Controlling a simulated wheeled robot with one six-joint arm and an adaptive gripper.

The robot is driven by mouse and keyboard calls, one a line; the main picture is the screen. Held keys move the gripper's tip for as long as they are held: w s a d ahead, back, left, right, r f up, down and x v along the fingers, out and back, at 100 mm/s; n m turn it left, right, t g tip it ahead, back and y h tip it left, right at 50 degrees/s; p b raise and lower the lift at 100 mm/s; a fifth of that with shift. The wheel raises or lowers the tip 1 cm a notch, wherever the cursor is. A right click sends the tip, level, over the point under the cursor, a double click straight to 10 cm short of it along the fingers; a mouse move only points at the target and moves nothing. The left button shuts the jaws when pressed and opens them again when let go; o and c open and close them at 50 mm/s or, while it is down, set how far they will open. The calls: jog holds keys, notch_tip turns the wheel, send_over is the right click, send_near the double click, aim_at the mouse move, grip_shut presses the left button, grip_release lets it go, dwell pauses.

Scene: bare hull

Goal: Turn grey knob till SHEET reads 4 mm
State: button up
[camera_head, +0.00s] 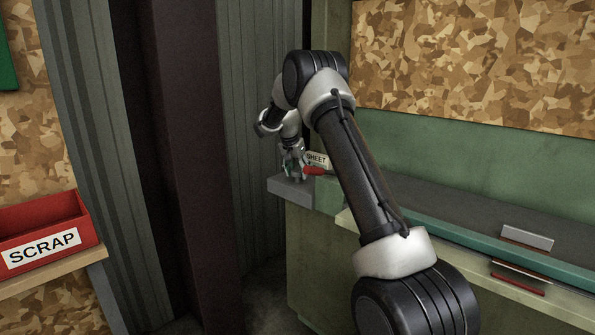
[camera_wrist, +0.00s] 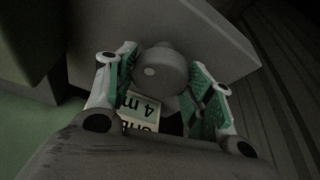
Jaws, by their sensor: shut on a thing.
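The grey knob (camera_wrist: 160,68) is a round cylinder with a pale dot on its face, in the upper middle of the wrist view. My gripper (camera_wrist: 163,80) has its green-padded fingers on either side of the knob and is shut on it. In the head view, the SHEET sign (camera_head: 317,159) stands beside my gripper (camera_head: 294,172), at the end of the green machine. The knob is hidden there by the gripper.
A small red part (camera_head: 314,170) sits just under the sign. A grey ledge (camera_head: 291,191) lies below my gripper. The green machine bed (camera_head: 450,205) runs to the right. A dark column (camera_head: 195,160) stands left of the gripper. A red SCRAP bin (camera_head: 45,235) is far left.

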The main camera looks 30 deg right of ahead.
dwell(0.3)
jog(key=o, duration=1)
jog(key=shift+r, duration=0.15)
jog(key=v, duration=1.1)
jog(key=shift+s+a+r, duration=0.1)
jog(key=shift+r, duration=0.25)
jog(key=s+a+r+n+y, duration=0.1)
jog(key=s+a+r+n, duration=0.1)
jog(key=s+r, duration=0.35)
jog(key=s+a+r+n, duration=0.1)
jog(key=s+r, duration=0.1)
jog(key=s, duration=0.7)
jog(key=s+a+r+n+y, duration=0.1)
jog(key=s+a+r+n, duration=0.15)
jog(key=s, duration=0.55)
jog(key=s+a+f+n, duration=0.1)
jog(key=s+f, duration=0.1)
jog(key=s, duration=0.7)
jog(key=s+a+f+n+t+y, duration=0.1)
jog(key=s+f+n, duration=0.1)
jog(key=s, duration=0.7)
jog(key=s+a+f+n, duration=0.2)
jog(key=s, duration=0.7)
jog(key=shift+s+f+n+t+y, duration=0.1)
jog(key=shift+f+n+t+y, duration=0.2)
jog(key=shift+y, duration=0.1)
